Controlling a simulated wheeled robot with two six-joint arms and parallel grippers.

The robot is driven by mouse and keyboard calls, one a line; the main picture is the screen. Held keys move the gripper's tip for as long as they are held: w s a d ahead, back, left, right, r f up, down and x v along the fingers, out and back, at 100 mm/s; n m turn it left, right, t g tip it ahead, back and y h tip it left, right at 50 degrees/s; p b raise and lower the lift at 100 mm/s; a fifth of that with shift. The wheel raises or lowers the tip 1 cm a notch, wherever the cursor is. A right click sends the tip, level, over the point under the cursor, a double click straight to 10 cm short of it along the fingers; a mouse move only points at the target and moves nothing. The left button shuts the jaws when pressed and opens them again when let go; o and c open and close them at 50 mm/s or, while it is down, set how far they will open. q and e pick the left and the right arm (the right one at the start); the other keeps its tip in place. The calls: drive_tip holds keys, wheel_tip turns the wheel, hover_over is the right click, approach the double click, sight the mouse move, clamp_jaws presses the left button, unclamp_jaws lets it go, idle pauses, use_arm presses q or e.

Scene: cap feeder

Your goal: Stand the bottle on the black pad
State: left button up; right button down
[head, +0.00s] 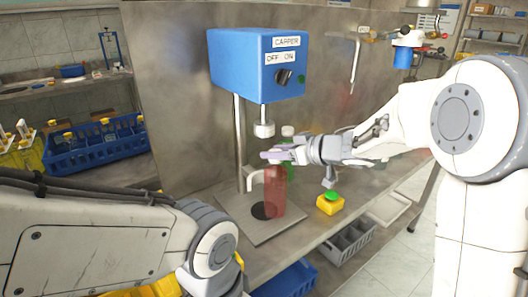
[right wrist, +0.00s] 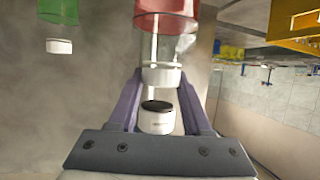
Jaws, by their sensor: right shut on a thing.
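The bottle (head: 275,192) is translucent red and upright in the head view, under the capper's white head (head: 264,129). My right gripper (head: 275,156) is shut on the top of the bottle. In the right wrist view, the red bottle (right wrist: 168,22) is upside down, its white neck end (right wrist: 161,76) between the fingers. The black pad (head: 259,210) lies on a grey base plate. The bottle's lower end covers the pad's right part; I cannot tell whether it touches the plate. My left gripper is out of view; only its arm shows.
The blue capper (head: 257,65) stands above the plate on a metal post (head: 239,140). A green bottle (head: 288,171) stands behind my right gripper. A yellow box with a green button (head: 330,203) is right of the plate. A grey crate (head: 350,242) is below the bench edge.

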drive_tip(key=shift+b+x, duration=0.3)
drive_tip(key=shift+x, duration=1.9)
drive_tip(key=shift+r, duration=0.15)
drive_tip(key=shift+c, duration=1.7)
unclamp_jaws()
drive_tip(key=shift+s+d+r, duration=0.15)
drive_tip(key=shift+s+d, duration=0.05)
drive_tip(key=shift+d, duration=0.05)
drive_tip(key=p+v, duration=0.1)
drive_tip(key=v, duration=1)
drive_tip(key=shift+s+p, duration=0.15)
drive_tip(key=shift+p, duration=0.25)
